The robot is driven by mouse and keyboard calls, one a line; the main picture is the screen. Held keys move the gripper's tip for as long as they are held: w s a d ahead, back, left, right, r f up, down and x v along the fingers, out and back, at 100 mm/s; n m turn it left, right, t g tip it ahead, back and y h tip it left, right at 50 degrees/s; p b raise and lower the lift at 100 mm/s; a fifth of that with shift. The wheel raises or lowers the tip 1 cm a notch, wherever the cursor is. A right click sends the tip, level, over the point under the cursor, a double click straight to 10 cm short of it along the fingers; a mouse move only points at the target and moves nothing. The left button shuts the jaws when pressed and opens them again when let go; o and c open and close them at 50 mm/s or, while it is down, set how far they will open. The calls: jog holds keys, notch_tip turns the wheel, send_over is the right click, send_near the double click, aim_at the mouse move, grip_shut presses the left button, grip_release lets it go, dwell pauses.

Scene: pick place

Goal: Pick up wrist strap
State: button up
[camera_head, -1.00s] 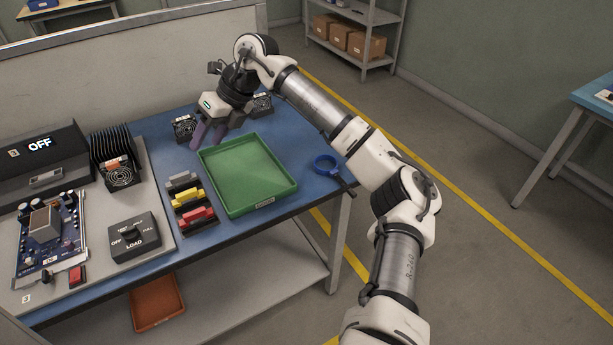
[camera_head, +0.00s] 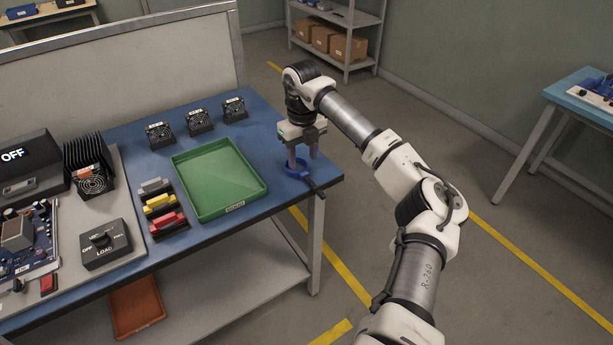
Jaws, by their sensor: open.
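The wrist strap (camera_head: 303,173) is a blue loop with a dark tail, lying on the blue mat near the table's right corner. My gripper (camera_head: 302,163) points down directly over the strap's loop. Its two purple-grey fingers are apart with nothing seen held between them. The fingertips are at or just above the loop; I cannot tell whether they touch it. The fingers hide part of the loop's far side.
A green tray (camera_head: 262,186) lies left of the strap. Small fans, one of them here (camera_head: 199,121), stand in a row behind the tray. Colored clips (camera_head: 161,204) sit left of it. A black load box (camera_head: 105,244) stands farther left. The table edge is close to the strap.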

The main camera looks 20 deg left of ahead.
aim_at(304, 174)
jog(key=shift+d+f+p, duration=0.2)
jog(key=shift+f+p, duration=0.75)
jog(key=shift+f, duration=1.8)
grip_shut()
jog(key=shift+r, duration=0.15)
